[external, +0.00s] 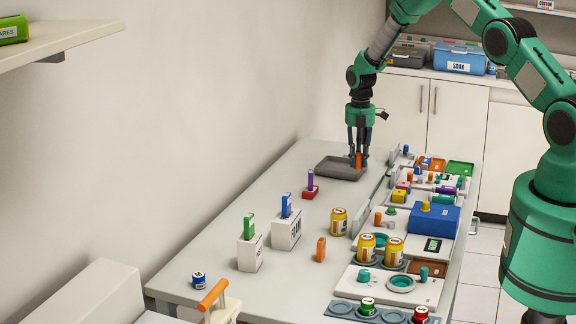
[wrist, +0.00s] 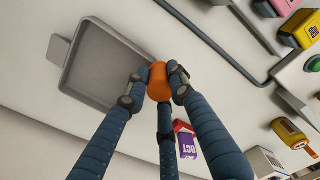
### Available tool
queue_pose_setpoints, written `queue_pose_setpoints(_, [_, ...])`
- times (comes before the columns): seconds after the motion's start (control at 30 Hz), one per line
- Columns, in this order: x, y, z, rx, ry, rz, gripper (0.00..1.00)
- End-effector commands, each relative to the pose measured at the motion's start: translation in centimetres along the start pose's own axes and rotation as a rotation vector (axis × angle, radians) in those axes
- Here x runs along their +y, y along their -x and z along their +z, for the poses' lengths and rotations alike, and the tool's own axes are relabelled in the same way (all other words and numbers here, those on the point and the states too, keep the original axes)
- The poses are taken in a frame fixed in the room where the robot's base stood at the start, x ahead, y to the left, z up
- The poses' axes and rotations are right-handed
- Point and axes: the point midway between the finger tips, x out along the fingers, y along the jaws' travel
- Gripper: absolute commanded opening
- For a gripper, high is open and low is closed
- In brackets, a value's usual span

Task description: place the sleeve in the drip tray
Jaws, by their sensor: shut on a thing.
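The drip tray is a shallow dark grey rectangular tray (external: 328,168) at the far end of the table. It fills the upper left of the wrist view (wrist: 85,75). My gripper (external: 358,158) points down at the tray's right end, its fingers shut on an orange piece, seemingly the sleeve (external: 359,161). In the wrist view the sleeve (wrist: 158,84) is upright between the fingertips of my gripper (wrist: 158,88), beside the tray's right edge. Whether the sleeve's lower end touches anything is hidden.
A red holder with a purple piece (external: 310,184) stands nearer on the table. A low rail (external: 374,200) and crowded trays line the right side.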

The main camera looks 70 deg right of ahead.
Motion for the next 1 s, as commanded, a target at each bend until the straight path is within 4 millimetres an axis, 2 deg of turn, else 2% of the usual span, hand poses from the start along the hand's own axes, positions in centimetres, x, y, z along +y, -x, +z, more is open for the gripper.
queue_pose_setpoints(0.6, [7.3, -0.9, 2.9, 0.0, 0.0, 0.0, 0.15])
queue_pose_setpoints(0.8, [8.6, -0.9, 3.4, 0.0, 0.0, 0.0, 0.15])
queue_pose_setpoints(1.0, [8.9, -0.9, 3.5, 0.0, 0.0, 0.0, 0.15])
